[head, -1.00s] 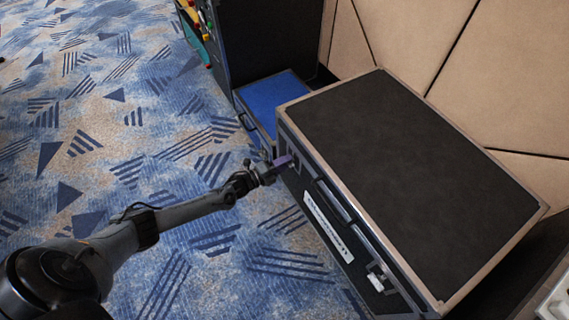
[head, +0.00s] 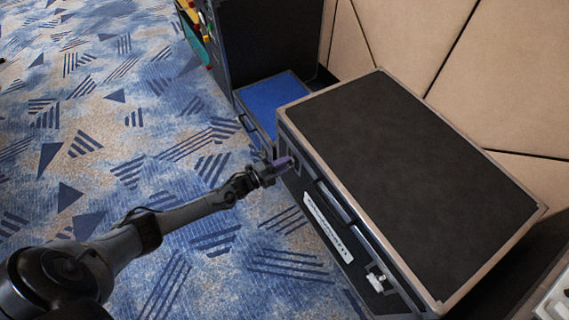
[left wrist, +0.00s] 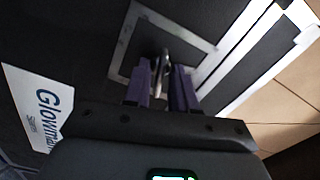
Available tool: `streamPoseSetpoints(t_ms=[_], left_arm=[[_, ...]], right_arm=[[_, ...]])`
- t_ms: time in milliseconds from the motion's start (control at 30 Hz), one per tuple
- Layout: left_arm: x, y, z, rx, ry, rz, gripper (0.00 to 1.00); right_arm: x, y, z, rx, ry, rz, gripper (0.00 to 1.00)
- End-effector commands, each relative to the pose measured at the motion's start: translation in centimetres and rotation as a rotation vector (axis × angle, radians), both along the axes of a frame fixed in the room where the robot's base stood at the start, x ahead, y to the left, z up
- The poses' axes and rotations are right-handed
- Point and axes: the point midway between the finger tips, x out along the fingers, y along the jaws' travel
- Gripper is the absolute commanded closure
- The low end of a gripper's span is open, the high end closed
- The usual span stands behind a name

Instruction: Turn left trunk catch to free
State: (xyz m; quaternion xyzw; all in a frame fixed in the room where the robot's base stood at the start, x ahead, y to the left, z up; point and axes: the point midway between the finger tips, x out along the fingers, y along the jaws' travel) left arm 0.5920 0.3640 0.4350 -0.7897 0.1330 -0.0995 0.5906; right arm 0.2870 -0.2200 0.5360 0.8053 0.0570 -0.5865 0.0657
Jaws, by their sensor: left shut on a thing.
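A black trunk (head: 390,150) with light metal edging stands on the carpet, its lid shut. Its left catch shows in the left wrist view as a small metal piece (left wrist: 164,62) inside a square metal frame (left wrist: 127,45). My left gripper (head: 286,162) is at the left end of the trunk's front face. In the left wrist view its purple fingers (left wrist: 162,80) are shut on the catch, which is partly hidden between them. The right catch (head: 377,280) is on the front face, nearer the lower right. My right gripper is not in view.
A white label (head: 327,228) and a handle lie between the two catches. A blue-topped case (head: 272,97) stands behind the trunk's left end, beside a tall dark case (head: 265,40). A beige panelled wall (head: 480,70) is behind. Patterned carpet at left is clear.

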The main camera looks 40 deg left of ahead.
Motion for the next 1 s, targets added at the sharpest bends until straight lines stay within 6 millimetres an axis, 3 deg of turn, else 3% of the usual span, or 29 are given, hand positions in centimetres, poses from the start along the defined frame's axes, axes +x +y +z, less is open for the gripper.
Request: streamPoseSetpoints(t_ms=[1000], left_arm=[[0.0,0.0,0.1,-0.908,0.314,0.000,1.00]], right_arm=[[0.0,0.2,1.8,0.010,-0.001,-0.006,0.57]])
